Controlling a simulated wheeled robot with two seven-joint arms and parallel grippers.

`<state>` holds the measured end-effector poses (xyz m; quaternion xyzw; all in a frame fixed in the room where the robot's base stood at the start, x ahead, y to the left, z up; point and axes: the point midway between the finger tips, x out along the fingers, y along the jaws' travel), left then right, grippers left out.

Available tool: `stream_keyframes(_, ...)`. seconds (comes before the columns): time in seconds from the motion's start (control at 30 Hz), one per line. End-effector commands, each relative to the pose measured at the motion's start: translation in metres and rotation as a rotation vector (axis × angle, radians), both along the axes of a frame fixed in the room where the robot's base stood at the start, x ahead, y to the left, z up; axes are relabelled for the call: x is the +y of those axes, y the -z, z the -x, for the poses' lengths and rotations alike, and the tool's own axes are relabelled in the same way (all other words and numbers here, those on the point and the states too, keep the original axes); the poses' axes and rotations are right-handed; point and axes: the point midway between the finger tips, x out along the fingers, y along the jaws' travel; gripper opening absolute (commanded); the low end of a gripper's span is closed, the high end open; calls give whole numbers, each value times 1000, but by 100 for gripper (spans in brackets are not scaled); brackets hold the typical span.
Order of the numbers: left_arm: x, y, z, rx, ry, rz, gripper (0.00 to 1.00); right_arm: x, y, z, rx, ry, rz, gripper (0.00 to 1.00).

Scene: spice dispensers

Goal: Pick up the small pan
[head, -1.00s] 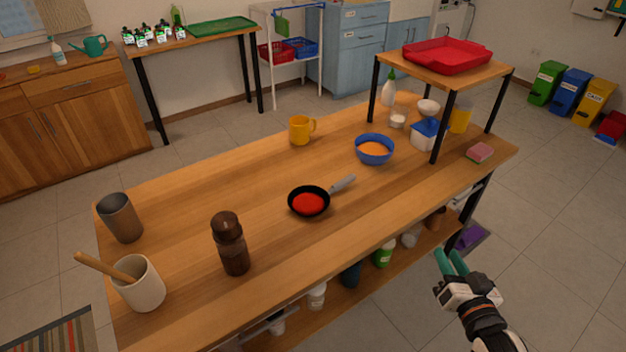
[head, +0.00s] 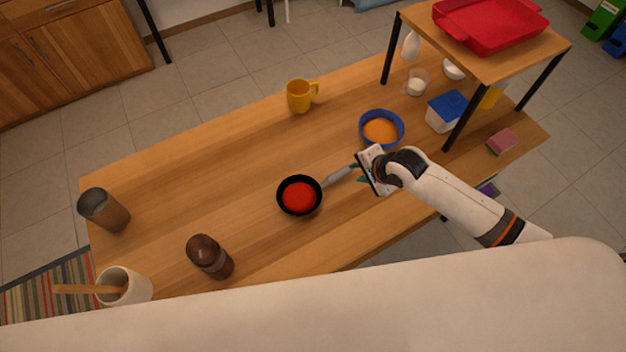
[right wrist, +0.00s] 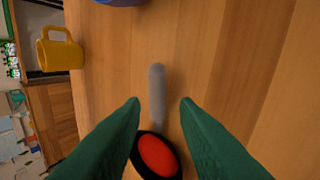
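The small pan (head: 299,196) is black with red contents and a grey handle (head: 338,175). It sits flat on the wooden table near the middle. My right gripper (head: 358,173) is at the free end of the handle in the head view. In the right wrist view, its two green fingers (right wrist: 160,110) are apart, with the grey handle (right wrist: 157,92) showing in the gap between them and the pan (right wrist: 158,155) below. The fingers do not visibly touch the handle. My left gripper is not in view.
A blue bowl (head: 381,130) with orange contents stands just behind my right gripper. A yellow mug (head: 300,96) is farther back. A dark brown grinder (head: 210,257) stands left of the pan. A raised shelf (head: 505,62) with a red tray (head: 490,24) is at right.

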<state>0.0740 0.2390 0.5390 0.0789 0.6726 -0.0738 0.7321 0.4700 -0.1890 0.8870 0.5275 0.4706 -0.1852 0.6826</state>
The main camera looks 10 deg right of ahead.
Motion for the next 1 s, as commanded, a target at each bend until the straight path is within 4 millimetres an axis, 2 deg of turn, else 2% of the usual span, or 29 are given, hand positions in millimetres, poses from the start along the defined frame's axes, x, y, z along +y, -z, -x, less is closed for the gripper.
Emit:
stream_keyframes(0.17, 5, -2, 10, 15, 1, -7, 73, 6, 19, -13, -4, -1, 1, 28)
stream_keyframes(0.27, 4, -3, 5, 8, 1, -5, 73, 7, 24, -15, -3, -1, 2, 28)
stream_keyframes(0.47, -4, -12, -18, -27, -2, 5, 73, 17, 38, -25, -4, -1, 2, 28)
stream_keyframes(0.67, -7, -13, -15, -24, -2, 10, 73, 25, 61, -36, -4, -1, 2, 28)
stream_keyframes(1.0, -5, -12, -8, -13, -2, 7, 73, 26, 66, -39, -5, -2, 2, 28)
